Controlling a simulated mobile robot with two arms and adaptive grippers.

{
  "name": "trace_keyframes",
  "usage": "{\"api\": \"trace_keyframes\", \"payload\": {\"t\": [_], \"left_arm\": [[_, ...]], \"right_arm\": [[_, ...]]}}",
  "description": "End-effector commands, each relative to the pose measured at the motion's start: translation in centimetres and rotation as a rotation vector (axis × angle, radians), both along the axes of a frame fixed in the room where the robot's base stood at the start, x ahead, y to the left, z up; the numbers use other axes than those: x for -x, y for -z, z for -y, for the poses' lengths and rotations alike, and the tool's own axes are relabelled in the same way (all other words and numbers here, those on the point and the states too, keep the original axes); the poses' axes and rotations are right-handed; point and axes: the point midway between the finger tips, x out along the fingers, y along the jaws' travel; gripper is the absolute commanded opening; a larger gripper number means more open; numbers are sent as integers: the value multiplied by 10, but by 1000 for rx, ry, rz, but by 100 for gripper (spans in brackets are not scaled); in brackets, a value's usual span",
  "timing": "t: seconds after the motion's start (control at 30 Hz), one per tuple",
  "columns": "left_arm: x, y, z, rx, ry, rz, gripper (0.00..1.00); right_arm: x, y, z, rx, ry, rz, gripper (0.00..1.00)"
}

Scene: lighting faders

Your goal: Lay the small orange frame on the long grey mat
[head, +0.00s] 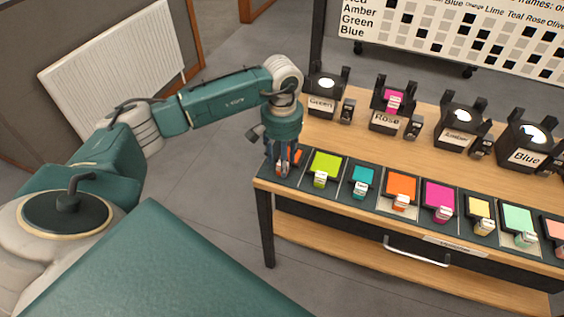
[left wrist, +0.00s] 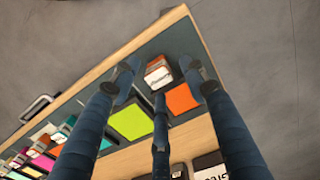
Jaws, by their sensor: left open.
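The long grey mat (left wrist: 176,42) runs along the front of the wooden table and bears a row of coloured frames. At its left end in the head view, my left gripper (head: 284,168) is over an orange frame (left wrist: 183,98), mostly hidden there by the fingers. In the left wrist view this frame lies at the mat's end, with a white label tab (left wrist: 159,72) between the spread fingers of my left gripper (left wrist: 163,72). The gripper is open; contact cannot be told. Another orange frame (head: 402,187) lies further right in the row. My right gripper is not in view.
A lime frame (head: 326,164) and a teal frame (head: 362,178) lie right of the gripper. Black lamp stands labelled Green (head: 323,100), Rose (head: 390,108) and Blue (head: 527,142) stand behind. A drawer handle (head: 416,253) sticks out in front. The floor left of the table is clear.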

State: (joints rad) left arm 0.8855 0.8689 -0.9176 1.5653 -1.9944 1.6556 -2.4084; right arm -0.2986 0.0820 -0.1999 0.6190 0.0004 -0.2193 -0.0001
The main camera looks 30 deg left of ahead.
Motion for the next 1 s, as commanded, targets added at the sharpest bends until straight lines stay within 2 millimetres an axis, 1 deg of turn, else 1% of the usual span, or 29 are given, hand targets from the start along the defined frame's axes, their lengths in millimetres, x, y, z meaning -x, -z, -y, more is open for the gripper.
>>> {"api": "trace_keyframes", "payload": {"t": [0.03,0.2,0.3,0.4,0.5,0.67,1.0], "left_arm": [[-2,-12,-1,0,0,6,44],[-2,-49,0,0,0,7,44],[-2,-69,0,0,0,7,44],[-1,-86,-1,-1,1,6,44],[-1,-96,0,0,0,4,44],[0,-107,-1,0,-1,2,44],[0,-140,0,1,-1,2,44]], "right_arm": [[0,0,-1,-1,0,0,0],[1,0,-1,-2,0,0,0],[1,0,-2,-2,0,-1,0],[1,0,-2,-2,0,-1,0],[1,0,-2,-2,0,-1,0],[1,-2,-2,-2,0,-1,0],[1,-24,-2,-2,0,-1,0]]}}
